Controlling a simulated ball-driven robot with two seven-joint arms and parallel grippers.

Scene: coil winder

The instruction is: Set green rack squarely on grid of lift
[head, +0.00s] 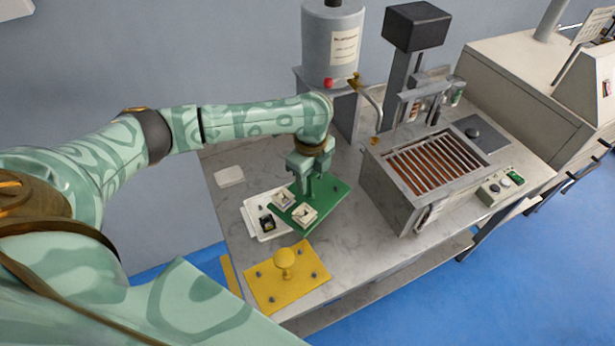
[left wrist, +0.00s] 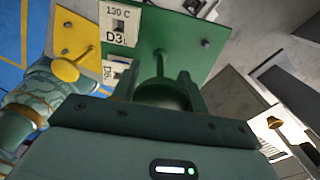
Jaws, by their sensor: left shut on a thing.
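The green rack (head: 327,198) is a flat plate with pale square pieces on it and a central post. My left gripper (head: 309,172) is shut on the rack's post from above. My right gripper is out of view.
A yellow plate (head: 262,285) with a ball knob lies at the bench's front. The white tray (head: 251,221) holds a small dark item. A grey cylinder (head: 332,50) and a dark-topped column (head: 417,28) stand behind. A control box (head: 500,187) stands right of the tank.

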